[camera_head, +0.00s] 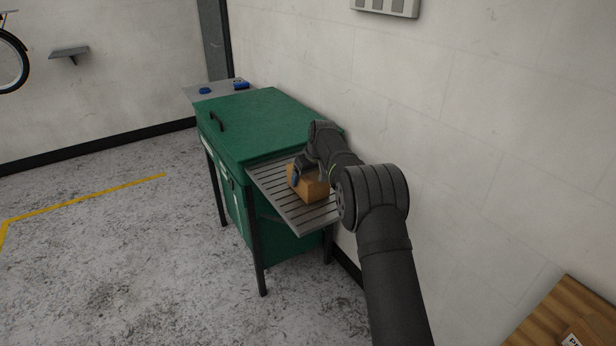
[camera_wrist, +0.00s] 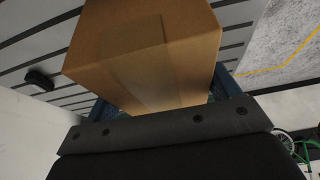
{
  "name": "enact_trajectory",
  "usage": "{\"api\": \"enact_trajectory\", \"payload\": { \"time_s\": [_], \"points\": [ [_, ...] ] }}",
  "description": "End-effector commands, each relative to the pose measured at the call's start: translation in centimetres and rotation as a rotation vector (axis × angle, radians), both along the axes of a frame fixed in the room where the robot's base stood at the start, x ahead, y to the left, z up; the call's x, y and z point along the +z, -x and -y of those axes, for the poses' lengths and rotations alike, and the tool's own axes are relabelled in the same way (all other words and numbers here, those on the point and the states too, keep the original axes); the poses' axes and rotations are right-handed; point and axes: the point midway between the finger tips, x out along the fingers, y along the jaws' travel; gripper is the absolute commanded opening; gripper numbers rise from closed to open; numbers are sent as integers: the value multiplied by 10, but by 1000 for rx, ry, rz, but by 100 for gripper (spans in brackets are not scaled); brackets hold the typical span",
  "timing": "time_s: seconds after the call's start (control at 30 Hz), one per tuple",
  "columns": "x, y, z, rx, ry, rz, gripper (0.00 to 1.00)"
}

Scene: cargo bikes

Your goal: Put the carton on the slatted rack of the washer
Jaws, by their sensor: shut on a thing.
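The carton (camera_head: 313,189) is a small brown box at the slatted rack (camera_head: 322,218) of the green washer (camera_head: 268,125). In the head view it appears to sit on or just above the slats; I cannot tell whether it touches them. My gripper (camera_head: 304,173) is shut on the carton from above, with my arm reaching in from the right. In the wrist view the carton (camera_wrist: 150,50) fills the top middle, with a tape strip down its face. The fingers show blue at its sides, and the grey slats (camera_wrist: 40,42) lie behind it.
The washer's green lid is closed, with a dark handle (camera_head: 216,121). A grey shelf (camera_head: 222,92) at its far end holds small blue items. The wall stands close behind the rack. A wooden surface (camera_head: 560,318) with another box (camera_head: 585,335) is at the lower right. The left floor is clear.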

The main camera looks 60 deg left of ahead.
Motion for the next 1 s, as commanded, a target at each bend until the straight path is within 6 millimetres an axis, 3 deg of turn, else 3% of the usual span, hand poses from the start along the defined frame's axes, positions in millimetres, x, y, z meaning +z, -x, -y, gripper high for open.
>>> {"api": "enact_trajectory", "payload": {
  "time_s": [0.13,0.17,0.23,0.57,1.0],
  "points": [
    [-3,0,0,0,-1,0,48],
    [-3,0,0,0,0,0,86],
    [-3,0,0,0,0,0,99],
    [3,0,1,0,-1,0,100],
    [81,0,33,0,-1,1,100]
  ]
}}
